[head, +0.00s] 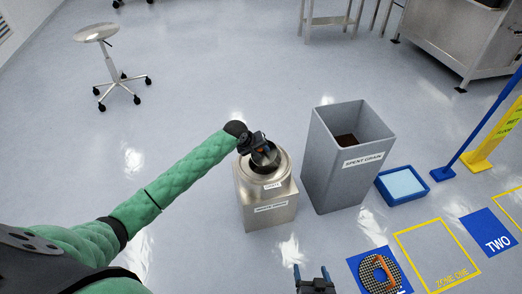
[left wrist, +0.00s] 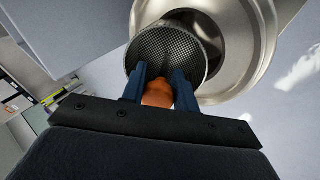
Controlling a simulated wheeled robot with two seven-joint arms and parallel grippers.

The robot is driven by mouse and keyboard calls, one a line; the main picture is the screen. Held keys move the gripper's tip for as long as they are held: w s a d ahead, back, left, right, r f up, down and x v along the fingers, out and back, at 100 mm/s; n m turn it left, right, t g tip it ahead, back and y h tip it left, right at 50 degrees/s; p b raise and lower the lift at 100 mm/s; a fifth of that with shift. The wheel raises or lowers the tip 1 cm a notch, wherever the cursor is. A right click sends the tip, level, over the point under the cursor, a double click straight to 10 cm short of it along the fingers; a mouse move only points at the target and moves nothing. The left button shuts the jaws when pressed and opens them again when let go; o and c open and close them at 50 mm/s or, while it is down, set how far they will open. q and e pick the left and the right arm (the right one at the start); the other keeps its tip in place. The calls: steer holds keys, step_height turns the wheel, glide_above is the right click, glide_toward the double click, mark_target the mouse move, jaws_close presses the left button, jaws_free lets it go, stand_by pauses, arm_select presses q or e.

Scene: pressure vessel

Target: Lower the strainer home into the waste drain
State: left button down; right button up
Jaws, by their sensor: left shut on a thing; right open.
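My left gripper (head: 262,149) is shut on the strainer's orange grip (left wrist: 158,94), above the waste drain. The strainer (left wrist: 165,52) is a dark mesh cup with a pale rim, ahead of the fingers in the left wrist view. The waste drain (head: 268,214) is a labelled steel box with a round, raised collar on top. Its collar (left wrist: 262,45) shows behind and right of the strainer, which overlaps the opening off-centre. I cannot tell whether the strainer's lower edge is inside the opening. My right gripper (head: 315,281) is open and empty at the bottom edge.
The tall grey spent grain bin (head: 330,185) stands close right of the drain. A stool (head: 112,70) stands back left. Floor left of the drain is clear.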

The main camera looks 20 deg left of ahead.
steer(key=shift+s+f, duration=0.1)
steer(key=shift+f, duration=0.05)
steer(key=shift+s+f, duration=0.25)
steer(key=shift+f, duration=0.05)
arm_select(q)
steer(key=c, duration=1.1)
jaws_free()
arm_select(e)
steer(key=shift+w+r, duration=0.1)
steer(key=shift+w, duration=0.05)
